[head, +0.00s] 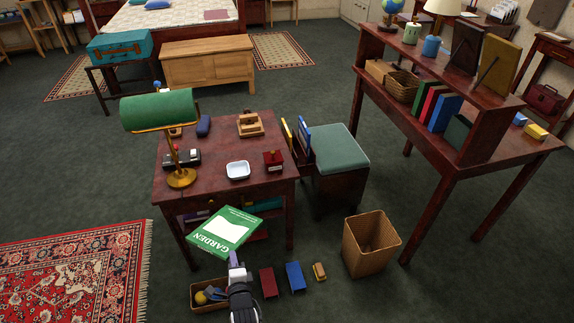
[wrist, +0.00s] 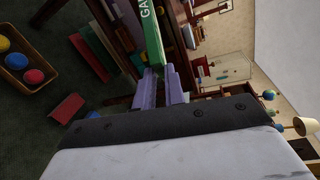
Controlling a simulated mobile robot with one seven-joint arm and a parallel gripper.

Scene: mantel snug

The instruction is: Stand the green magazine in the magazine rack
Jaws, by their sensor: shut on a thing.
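The green magazine (head: 225,229), with GARDEN on its white and green cover, is held in the air in front of the desk, cover up and tilted. My gripper (head: 236,260) is shut on its near edge. In the wrist view, my gripper (wrist: 160,72) has its purple fingers on both sides of the magazine (wrist: 153,30), seen edge-on. A dark holder with a yellow and a blue upright item (head: 304,138) stands between desk and stool; I cannot tell surely whether it is the magazine rack.
The red-brown desk (head: 212,201) carries a green lamp (head: 160,110), a white dish (head: 238,170) and small items. A green-topped stool (head: 340,148) and a wicker basket (head: 362,265) stand right. A box of balls (head: 197,308) and several small blocks lie on the floor below.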

